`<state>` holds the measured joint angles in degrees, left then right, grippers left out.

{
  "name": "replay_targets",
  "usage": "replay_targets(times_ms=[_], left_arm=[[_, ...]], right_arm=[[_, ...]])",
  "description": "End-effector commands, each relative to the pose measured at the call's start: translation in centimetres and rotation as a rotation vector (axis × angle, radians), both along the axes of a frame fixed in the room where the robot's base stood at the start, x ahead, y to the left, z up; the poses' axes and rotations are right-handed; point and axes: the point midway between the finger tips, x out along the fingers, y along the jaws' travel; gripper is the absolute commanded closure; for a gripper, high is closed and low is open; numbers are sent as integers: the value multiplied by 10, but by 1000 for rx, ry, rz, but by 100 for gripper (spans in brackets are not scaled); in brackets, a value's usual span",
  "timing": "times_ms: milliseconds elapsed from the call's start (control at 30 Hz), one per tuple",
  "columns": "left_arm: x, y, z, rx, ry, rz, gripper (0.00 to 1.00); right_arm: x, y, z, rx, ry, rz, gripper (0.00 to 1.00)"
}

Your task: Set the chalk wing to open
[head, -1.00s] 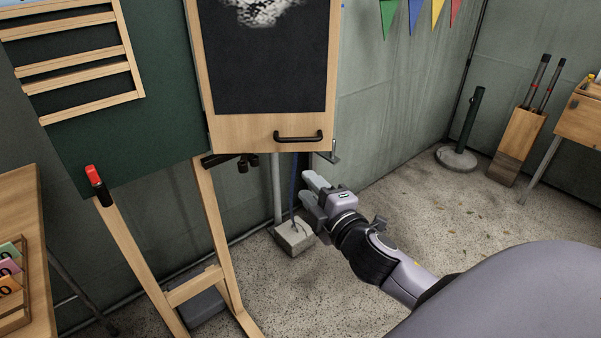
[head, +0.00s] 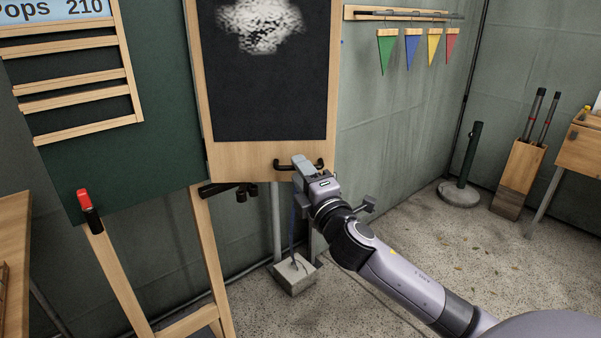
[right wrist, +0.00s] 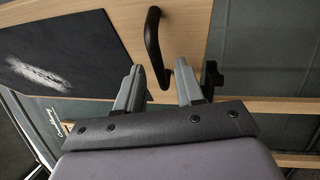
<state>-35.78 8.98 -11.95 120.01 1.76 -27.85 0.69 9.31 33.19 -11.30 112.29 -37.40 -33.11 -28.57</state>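The chalk wing (head: 270,95) is a black panel in a pale wood frame with a white chalk smudge, beside the green board. Its black bar handle (head: 283,164) is on the bottom rail. My right gripper (head: 301,163) is at the handle, covering its middle. In the right wrist view the right gripper (right wrist: 160,88) has its fingers apart, with the handle (right wrist: 154,45) reaching into the gap between them. The wing (right wrist: 65,60) also shows there. My left gripper is in neither view.
The green board (head: 160,150) on wooden legs stands left of the wing, with a red-topped marker-like item (head: 88,205) on its edge. A block-footed post (head: 294,274) stands below the wing. Small flags (head: 412,50) hang at right. The floor (head: 420,235) to the right is mostly clear.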

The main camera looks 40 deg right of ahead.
Motion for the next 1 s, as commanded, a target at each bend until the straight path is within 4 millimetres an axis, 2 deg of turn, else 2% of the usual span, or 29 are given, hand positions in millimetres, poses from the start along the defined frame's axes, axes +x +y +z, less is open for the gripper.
replay_targets(times_ms=[400, 433, 533, 567, 1000], left_arm=[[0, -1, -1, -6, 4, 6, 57], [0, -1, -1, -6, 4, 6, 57], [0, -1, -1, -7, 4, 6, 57], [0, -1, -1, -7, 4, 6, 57], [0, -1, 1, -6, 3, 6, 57]], right_arm=[[7, -1, 1, 0, 1, 1, 63], [7, -1, 1, 0, 1, 1, 66], [7, -1, 1, 0, 1, 1, 98], [7, -1, 1, 0, 1, 1, 100], [13, -9, 2, -3, 1, 43, 100]])
